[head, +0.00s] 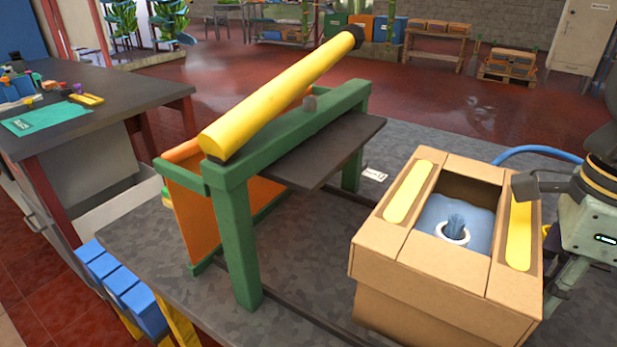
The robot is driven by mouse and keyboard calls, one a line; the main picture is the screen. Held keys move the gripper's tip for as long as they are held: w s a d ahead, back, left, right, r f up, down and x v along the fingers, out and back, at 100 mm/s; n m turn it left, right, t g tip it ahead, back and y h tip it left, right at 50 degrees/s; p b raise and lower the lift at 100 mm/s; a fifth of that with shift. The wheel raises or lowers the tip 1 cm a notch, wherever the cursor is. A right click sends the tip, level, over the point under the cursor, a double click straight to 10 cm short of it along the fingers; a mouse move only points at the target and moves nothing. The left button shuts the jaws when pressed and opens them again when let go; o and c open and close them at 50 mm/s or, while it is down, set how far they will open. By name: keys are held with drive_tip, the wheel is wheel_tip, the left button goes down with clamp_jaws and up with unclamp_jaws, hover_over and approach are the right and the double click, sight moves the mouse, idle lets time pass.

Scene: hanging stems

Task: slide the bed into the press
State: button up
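The press is a green frame (240,230) on a grey mat, with a long yellow bar (275,97) slanting over its top beam. A dark flat plate (318,150) sits under the beam and juts out to the right. A tan box-like block (415,265), likely the bed, stands to the right, apart from the press. It holds a blue filling with a white ring and two yellow bars. Dark rails run along the mat between them. My gripper (535,186) is at the right, its dark finger over the block's right edge. Contact and its opening are unclear.
An orange panel (195,207) stands at the press's left side. Blue blocks (122,283) line the near left edge. A dark-topped bench (90,110) with small items is at the left. A blue hose (540,151) curves behind the block. A small white label (374,174) lies on the mat.

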drive_tip(key=shift+w+a, duration=0.5)
drive_tip(key=shift+a, duration=0.3)
drive_tip(key=shift+w+a, duration=0.5)
drive_tip(key=shift+a, duration=0.25)
drive_tip(key=shift+w+a, duration=0.5)
drive_tip(key=shift+a, duration=0.3)
drive_tip(key=shift+w+a, duration=0.5)
drive_tip(key=shift+a, duration=0.3)
drive_tip(key=shift+w+a, duration=0.45)
drive_tip(key=shift+a, duration=0.3)
drive_tip(key=shift+w+a, duration=0.5)
drive_tip(key=shift+a, duration=0.3)
drive_tip(key=shift+w+a, duration=0.5)
drive_tip(key=shift+a, duration=0.3)
drive_tip(key=shift+w+a, duration=0.45)
drive_tip(key=shift+a, duration=0.3)
drive_tip(key=shift+w+a, duration=0.5)
drive_tip(key=shift+a, duration=0.3)
